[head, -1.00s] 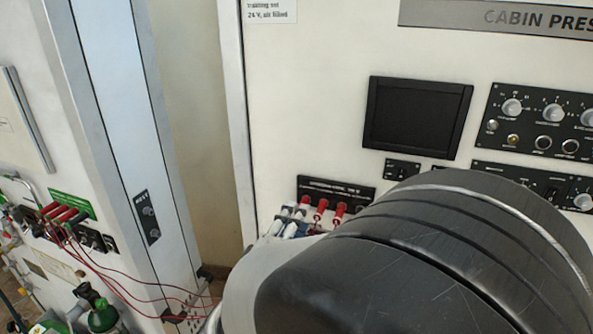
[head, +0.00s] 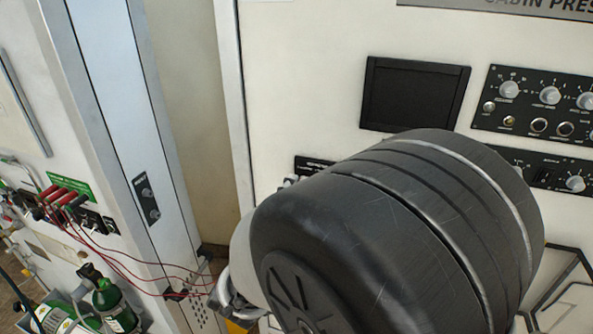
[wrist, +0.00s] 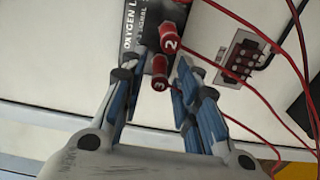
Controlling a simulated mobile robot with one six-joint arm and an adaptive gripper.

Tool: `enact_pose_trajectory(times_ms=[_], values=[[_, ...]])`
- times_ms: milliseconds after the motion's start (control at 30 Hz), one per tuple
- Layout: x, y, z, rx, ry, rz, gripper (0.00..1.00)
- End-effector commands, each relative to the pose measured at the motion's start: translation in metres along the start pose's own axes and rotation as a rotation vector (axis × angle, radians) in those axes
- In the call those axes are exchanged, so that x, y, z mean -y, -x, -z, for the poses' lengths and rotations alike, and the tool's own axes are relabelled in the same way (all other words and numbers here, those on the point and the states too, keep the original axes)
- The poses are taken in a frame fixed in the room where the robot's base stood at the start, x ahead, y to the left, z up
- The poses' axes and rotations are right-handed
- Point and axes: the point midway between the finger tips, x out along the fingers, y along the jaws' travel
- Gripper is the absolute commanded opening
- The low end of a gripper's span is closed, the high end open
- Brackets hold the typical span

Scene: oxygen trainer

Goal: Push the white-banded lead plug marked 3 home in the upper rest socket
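In the wrist view the red plug marked 3 (wrist: 160,70) points its numbered end toward me, beside the lettered black panel (wrist: 132,28). I cannot make out a white band on it or how deep it sits. My gripper (wrist: 161,64) is open, with one blue-lined finger on each side of plug 3 and gaps to both. Another red plug, marked 2 (wrist: 170,42), is just beyond it. The upper rest socket cannot be told apart. In the head view my arm hides the gripper and nearly all of the plug row.
Red leads hang across the right of the wrist view, near a small multi-pin connector (wrist: 240,58). In the head view, several plugs sit at the green-labelled panel (head: 72,187) on the left. A green cylinder (head: 112,305) stands below. A dark screen (head: 414,94) is above my arm.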

Motion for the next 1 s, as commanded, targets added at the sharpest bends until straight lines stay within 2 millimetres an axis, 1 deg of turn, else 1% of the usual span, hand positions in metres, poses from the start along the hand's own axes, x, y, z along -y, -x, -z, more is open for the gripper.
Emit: enact_pose_trajectory(times_ms=[933,1000], values=[[0.0003,0.0001,0.0,0.0,0.0,0.0,0.29],[0.0003,0.0001,0.0,0.0,0.0,0.0,0.25]])
